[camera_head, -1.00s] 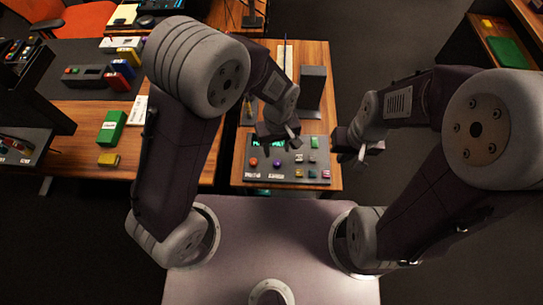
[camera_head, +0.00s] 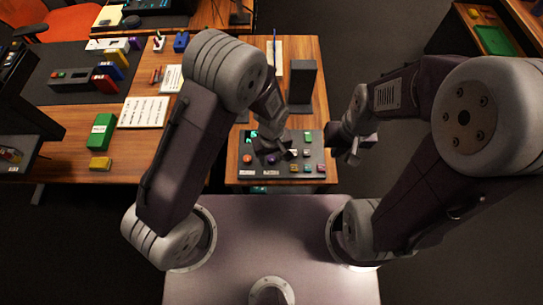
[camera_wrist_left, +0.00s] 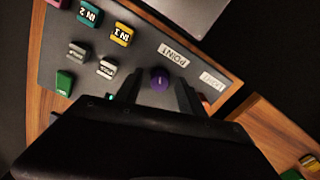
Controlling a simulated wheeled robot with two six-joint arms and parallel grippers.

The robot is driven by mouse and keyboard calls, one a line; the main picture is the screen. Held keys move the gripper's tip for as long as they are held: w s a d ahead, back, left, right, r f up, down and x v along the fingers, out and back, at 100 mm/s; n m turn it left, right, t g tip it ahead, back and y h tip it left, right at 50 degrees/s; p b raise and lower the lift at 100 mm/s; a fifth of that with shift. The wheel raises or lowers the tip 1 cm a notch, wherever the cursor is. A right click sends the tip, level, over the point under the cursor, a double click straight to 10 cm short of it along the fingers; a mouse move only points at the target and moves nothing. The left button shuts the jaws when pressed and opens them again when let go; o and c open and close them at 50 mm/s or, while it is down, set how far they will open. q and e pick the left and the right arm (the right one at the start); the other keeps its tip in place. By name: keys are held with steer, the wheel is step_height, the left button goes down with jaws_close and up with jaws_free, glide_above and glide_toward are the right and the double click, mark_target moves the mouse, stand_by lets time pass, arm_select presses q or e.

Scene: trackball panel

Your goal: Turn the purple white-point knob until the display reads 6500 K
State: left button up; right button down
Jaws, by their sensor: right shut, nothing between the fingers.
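The purple knob (camera_wrist_left: 159,79) shows in the left wrist view, beside the label reading POINT (camera_wrist_left: 173,55). It lies between and a little beyond the fingertips of my left gripper (camera_wrist_left: 157,90), which is open. No contact is visible. In the head view, my left gripper (camera_head: 275,152) is over the control panel (camera_head: 318,168) and mostly covers the purple knob (camera_head: 271,159). The teal display (camera_head: 251,135) is partly hidden by my left arm and its reading is not legible. My right gripper (camera_head: 352,156) is shut and empty, to the right of the panel.
An orange-red knob (camera_head: 247,158) sits left of the purple one. Several coloured buttons fill the panel's right side, including a yellow one (camera_wrist_left: 122,34). A dark upright block (camera_head: 302,85) stands behind the panel. A green box (camera_head: 102,132) is on the left desk.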

arm_select(q)
jaws_close()
steer(key=m+p, duration=0.1)
steer(key=m, duration=0.4)
steer(key=shift+r, duration=0.15)
steer(key=m+p, duration=0.1)
steer(key=m, duration=0.4)
steer(key=shift+w, duration=0.1)
steer(key=m+p, duration=0.1)
steer(key=m, duration=0.3)
steer(key=shift+a, duration=0.1)
steer(key=m, duration=0.3)
steer(key=shift+m+p, duration=0.3)
steer(key=m, duration=0.5)
steer(key=shift+w+m+p, duration=0.1)
steer(key=shift+m+p, duration=0.2)
steer(key=shift+m, duration=0.4)
